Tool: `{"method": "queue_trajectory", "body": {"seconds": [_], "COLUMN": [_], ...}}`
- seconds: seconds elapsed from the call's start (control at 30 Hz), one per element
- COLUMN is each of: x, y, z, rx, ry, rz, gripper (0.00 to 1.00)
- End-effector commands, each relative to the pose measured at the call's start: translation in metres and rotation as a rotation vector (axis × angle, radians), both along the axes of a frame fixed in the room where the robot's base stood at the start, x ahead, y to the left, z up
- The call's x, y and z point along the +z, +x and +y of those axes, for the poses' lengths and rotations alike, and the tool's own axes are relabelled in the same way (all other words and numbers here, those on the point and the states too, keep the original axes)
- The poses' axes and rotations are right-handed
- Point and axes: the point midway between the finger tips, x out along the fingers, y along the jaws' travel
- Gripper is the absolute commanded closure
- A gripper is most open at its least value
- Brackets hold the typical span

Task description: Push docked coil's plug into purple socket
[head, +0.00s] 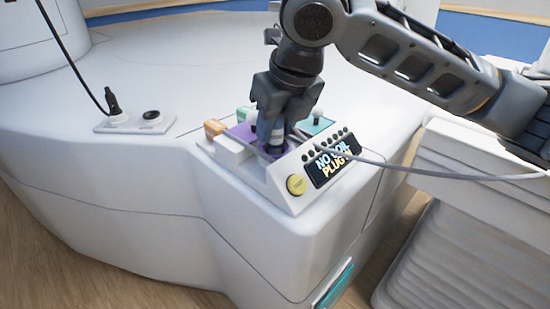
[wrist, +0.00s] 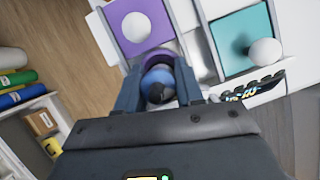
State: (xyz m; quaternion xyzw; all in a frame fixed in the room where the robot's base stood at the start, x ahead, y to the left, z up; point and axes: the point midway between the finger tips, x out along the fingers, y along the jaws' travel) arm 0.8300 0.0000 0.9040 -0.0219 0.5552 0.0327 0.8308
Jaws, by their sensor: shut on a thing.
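My gripper (head: 270,143) points down over the purple part of the console and is shut on the plug (head: 264,134). In the wrist view, the plug (wrist: 158,82) shows as a rounded blue and pale body between both fingers. A purple rim (wrist: 154,57) shows just beyond it, close to the fingertips. The purple panel (wrist: 148,14) with a white knob lies past it. The purple panel also shows in the head view (head: 243,133). How deep the plug sits in the purple socket is hidden by the fingers. The console display (head: 335,161) reads "NO COIL PLUG IN".
A teal panel (wrist: 240,35) with a white knob adjoins the purple one. A grey cable (head: 430,171) runs right. Another black plug (head: 114,106) stands left.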

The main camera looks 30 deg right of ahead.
Motion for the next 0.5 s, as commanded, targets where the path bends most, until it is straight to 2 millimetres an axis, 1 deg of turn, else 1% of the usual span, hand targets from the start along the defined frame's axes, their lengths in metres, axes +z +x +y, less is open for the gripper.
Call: {"method": "queue_trajectory", "body": {"seconds": [0.5], "x": [-0.0100], "y": [0.0001], "z": [-0.0001], "rx": [0.000], "ry": [0.000], "rz": [0.000], "gripper": [0.96]}}
